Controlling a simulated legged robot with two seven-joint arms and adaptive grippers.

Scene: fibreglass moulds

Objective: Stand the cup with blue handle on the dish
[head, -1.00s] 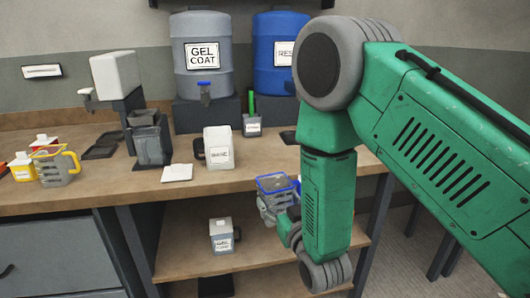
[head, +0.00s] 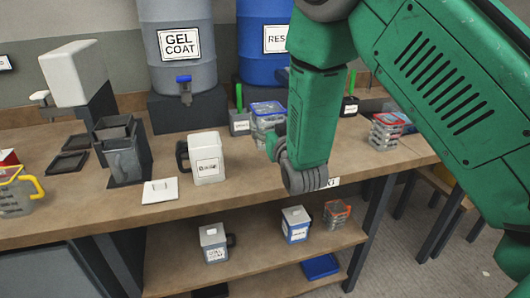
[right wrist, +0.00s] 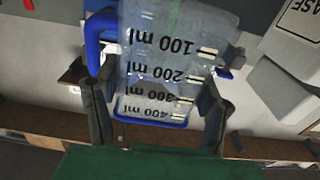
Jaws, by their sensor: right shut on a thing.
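The cup with blue handle is a clear measuring cup with a blue rim (head: 268,108). In the right wrist view the cup (right wrist: 165,62) fills the space between my fingers, its blue handle at the upper left. My right gripper (right wrist: 155,95) is shut on the cup. In the head view my right gripper (head: 274,148) is partly hidden by its own wrist; the cup appears upright over the back of the worktop. Black shallow trays (head: 70,164) lie at the left; I cannot tell whether one is the dish. My left gripper is not in view.
A white labelled container (head: 207,158) stands left of the cup, with a white flat square (head: 160,190) beside it. A small grey container (head: 239,124) is close behind. Stacked cups (head: 385,131) stand at the right. A yellow-handled cup (head: 17,195) is far left.

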